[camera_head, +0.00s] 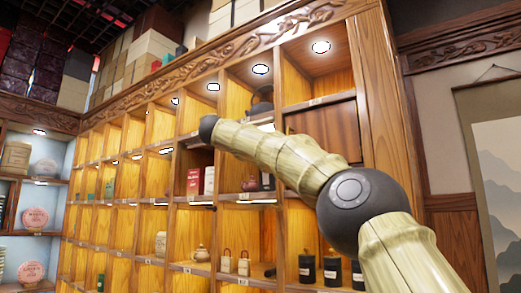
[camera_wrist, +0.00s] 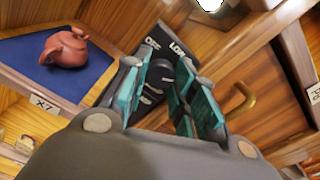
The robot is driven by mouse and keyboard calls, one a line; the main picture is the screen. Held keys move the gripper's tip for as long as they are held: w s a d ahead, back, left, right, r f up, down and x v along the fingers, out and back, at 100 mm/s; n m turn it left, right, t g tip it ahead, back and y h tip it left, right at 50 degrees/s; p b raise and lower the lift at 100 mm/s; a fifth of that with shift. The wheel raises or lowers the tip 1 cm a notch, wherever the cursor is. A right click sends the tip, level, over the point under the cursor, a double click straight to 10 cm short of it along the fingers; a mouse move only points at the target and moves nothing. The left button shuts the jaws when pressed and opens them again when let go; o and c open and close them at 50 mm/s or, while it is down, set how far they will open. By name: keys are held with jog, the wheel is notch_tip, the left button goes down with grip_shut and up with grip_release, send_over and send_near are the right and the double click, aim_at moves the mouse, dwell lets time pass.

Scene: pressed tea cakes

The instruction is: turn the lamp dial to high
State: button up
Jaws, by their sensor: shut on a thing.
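In the wrist view, a dark panel (camera_wrist: 163,38) carries white lettering; I read "LOW" and a partly covered word that looks like "OFF". A dark round lamp dial (camera_wrist: 162,72) sits on this panel. My gripper (camera_wrist: 166,65) has its teal-padded fingers on either side of the dial and is shut on it. More white lettering below is partly hidden by the fingers, so the dial's setting cannot be read. In the head view the dial and my fingers are not visible; my arm reaches up to the shelves.
A reddish clay teapot (camera_wrist: 65,47) stands on a blue mat (camera_wrist: 22,62) left of my gripper. A wooden door with a brass handle (camera_wrist: 240,100) is close on the right. Wooden shelving (camera_head: 180,140) with lit compartments fills the head view. Dark canisters (camera_head: 332,270) stand low.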

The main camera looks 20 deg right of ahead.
jog(key=o, duration=1)
jog(key=shift+f, duration=0.1)
jog(key=shift+o, duration=0.2)
jog(key=shift+s, duration=0.1)
jog(key=v, duration=1.2)
